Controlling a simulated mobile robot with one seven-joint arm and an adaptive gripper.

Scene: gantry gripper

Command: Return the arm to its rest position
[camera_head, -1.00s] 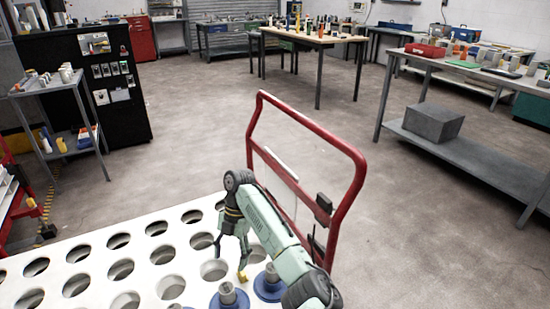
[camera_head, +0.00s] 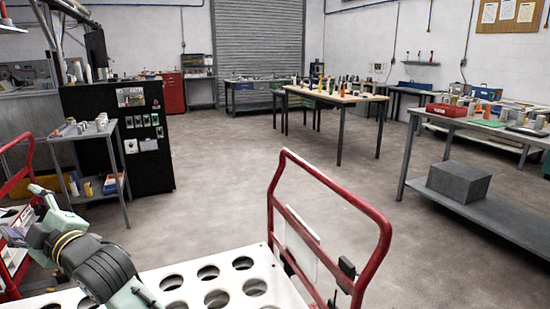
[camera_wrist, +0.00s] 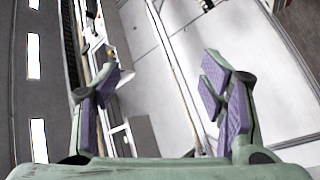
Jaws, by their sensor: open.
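My pale green arm (camera_head: 85,262) is at the lower left of the head view, beside the white holed panel of the cart. Its dark joint is nearest the camera, and a link points up and left. Beyond the fingers, the wrist view shows a tilted scene of wall, bright windows and pale surfaces.
The white holed panel (camera_head: 190,271) lies in front, with a red tubular handle (camera_head: 384,235) at its right. A grey shelf cart (camera_head: 122,178) and a black cabinet (camera_head: 160,165) stand at left. A workbench (camera_head: 340,97) and a grey bench (camera_head: 480,205) stand farther off. The middle floor is open.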

